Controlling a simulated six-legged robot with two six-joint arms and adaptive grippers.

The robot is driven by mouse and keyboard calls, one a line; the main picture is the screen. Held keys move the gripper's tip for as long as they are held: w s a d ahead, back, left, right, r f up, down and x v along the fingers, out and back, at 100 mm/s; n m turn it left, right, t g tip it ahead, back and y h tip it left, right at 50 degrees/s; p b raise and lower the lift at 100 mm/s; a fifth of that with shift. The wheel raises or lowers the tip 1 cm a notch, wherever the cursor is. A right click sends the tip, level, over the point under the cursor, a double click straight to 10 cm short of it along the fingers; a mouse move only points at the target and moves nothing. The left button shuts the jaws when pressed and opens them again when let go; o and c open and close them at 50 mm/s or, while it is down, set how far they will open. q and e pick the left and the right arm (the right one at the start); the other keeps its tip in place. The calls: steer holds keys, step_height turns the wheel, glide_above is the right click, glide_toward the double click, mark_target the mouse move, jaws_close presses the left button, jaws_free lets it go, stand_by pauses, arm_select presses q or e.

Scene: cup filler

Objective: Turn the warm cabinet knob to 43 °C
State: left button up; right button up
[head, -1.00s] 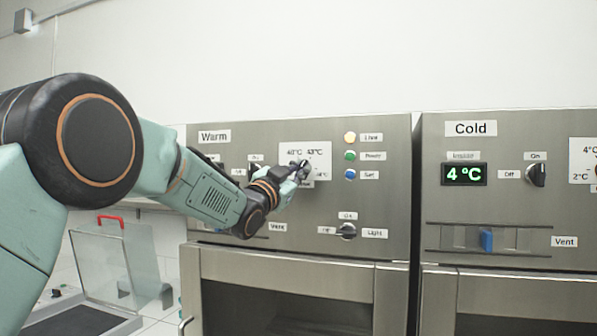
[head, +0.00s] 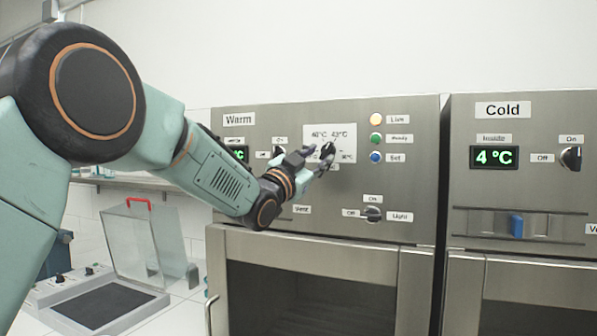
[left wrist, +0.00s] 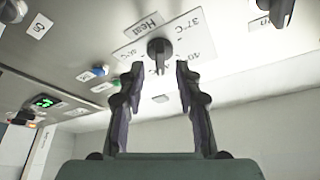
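The warm cabinet (head: 400,190) stands in the middle of the head view. Its dark temperature knob (head: 328,150) sits on a white scale plate (head: 350,131) marked 40 °C at upper left and 43 °C at upper right. The knob's grip points roughly upward; I cannot tell the exact mark. The knob (left wrist: 160,49) also shows in the left wrist view, its grip pointing down the picture. My left gripper (head: 316,160) is just in front of the knob. In the left wrist view the fingers (left wrist: 158,80) are apart, empty and short of the knob. My right gripper is out of view.
Lights labelled Live, Ready and Set (head: 376,138) are right of the plate. A light switch (head: 373,214) lies below. My arm partly covers the warm display (head: 238,154). The cold cabinet (head: 520,190), reading 4 °C, stands to the right. A clear-lidded device (head: 140,240) stands lower left.

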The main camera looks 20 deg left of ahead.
arm_select(q)
steer(key=v, duration=0.9)
steer(key=shift+w, duration=0.15)
steer(key=s+f+n+g+y+b, duration=0.1)
steer(key=s+f+n+g+b, duration=0.2)
steer(key=f, duration=1.2)
steer(key=s+d+f+n+g+y, duration=0.1)
steer(key=s+f+n+g+y, duration=0.2)
steer(key=f, duration=1.1)
steer(key=s+f+n+g+b, duration=0.25)
steer(key=s+f+g, duration=0.2)
steer(key=f, duration=1.05)
steer(key=s+f+n+g+y+b, duration=0.1)
steer(key=s+f+g+b, duration=0.7)
steer(key=s+f, duration=2.4)
steer(key=s+d+g, duration=0.1)
steer(key=s+g, duration=0.1)
steer(key=s, duration=0.2)
steer(key=shift+g, duration=0.35)
